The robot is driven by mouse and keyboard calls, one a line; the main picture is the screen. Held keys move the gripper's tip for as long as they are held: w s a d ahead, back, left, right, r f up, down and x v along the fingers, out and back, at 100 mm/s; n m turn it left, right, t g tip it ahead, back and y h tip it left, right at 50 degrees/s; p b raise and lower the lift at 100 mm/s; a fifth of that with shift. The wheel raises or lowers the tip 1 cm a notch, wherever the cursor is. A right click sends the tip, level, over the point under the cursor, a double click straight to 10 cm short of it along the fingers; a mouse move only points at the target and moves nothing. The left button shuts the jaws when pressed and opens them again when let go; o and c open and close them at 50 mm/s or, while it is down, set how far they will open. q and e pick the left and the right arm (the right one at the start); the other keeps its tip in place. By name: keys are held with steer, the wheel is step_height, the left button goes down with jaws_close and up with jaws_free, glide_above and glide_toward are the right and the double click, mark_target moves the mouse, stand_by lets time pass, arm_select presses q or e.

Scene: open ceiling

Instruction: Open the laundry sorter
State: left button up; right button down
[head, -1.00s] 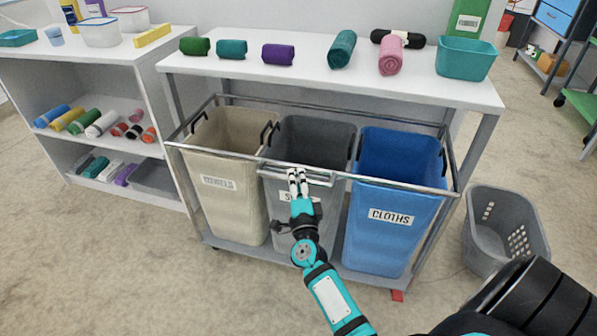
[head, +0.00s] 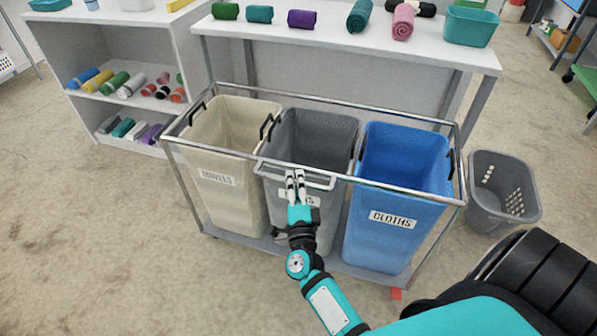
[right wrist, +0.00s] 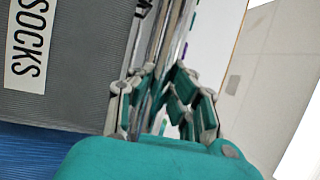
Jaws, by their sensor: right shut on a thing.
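The laundry sorter is a wheeled metal frame (head: 400,184) holding three bins. They are a beige bin (head: 232,125) at left, a grey bin (head: 318,130) in the middle and a blue bin (head: 405,150) labelled CLOTHS at right. A bar handle (head: 325,184) sits on the front rail before the grey bin. My right gripper (head: 296,178) is shut on this handle. In the right wrist view its fingers (right wrist: 160,100) close around the metal bars beside the SOCKS label (right wrist: 27,45). My left gripper is not in view.
A white table (head: 340,45) with rolled towels and a teal basket (head: 470,27) stands behind the sorter. A shelf (head: 120,55) with rolled cloths is at left. A grey laundry basket (head: 503,190) stands on the floor at right. Open floor lies at front left.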

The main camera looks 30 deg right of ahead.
steer(key=shift+s+a+f, duration=0.15)
steer(key=shift+s+a, duration=0.15)
steer(key=c, duration=1.2)
jaws_free()
steer(key=shift+c, duration=0.2)
steer(key=v, duration=1.2)
